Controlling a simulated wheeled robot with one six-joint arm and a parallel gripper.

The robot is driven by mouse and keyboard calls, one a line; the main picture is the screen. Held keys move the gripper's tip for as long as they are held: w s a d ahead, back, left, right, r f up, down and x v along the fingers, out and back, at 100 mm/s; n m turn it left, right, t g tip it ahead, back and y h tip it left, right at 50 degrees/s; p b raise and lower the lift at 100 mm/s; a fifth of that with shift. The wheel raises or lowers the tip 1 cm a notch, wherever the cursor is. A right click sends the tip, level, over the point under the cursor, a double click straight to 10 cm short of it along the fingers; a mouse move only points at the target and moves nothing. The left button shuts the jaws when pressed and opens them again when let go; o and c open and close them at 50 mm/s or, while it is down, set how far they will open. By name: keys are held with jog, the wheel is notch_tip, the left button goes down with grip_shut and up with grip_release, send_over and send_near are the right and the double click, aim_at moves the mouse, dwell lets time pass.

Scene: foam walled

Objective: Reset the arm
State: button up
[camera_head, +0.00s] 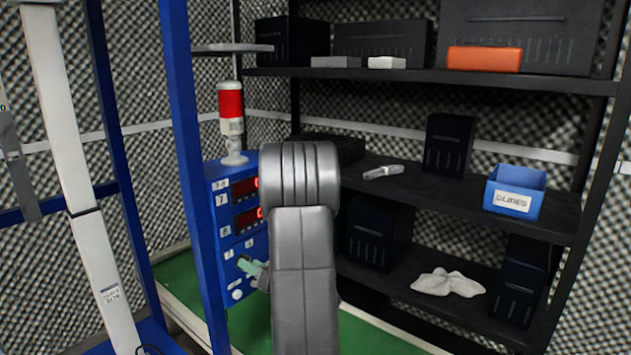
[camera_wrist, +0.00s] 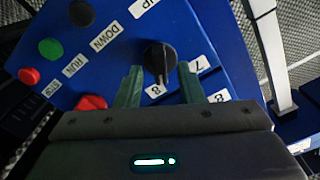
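My gripper (camera_wrist: 159,68) has two green fingers, spread apart with a clear gap, and holds nothing. A black rotary knob (camera_wrist: 158,56) on the blue control panel (camera_wrist: 110,62) shows between and just beyond the fingertips. Gaps show on both sides of it; I cannot tell the exact depth. In the head view my gripper (camera_head: 250,267) is low in front of the blue panel (camera_head: 218,205), partly hidden by my grey arm. The arm also hides the panel's right part.
The panel has a red button (camera_wrist: 91,102), a green button (camera_wrist: 51,48) and a black button (camera_wrist: 81,13). A red-and-white signal lamp (camera_head: 231,110) stands on top. A dark shelf (camera_head: 400,180) with a blue bin (camera_head: 514,191) is right; a blue post (camera_head: 186,130) stands left.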

jog(key=shift+w+a, duration=0.3)
jog(key=shift+a, duration=0.1)
jog(key=shift+d, duration=0.1)
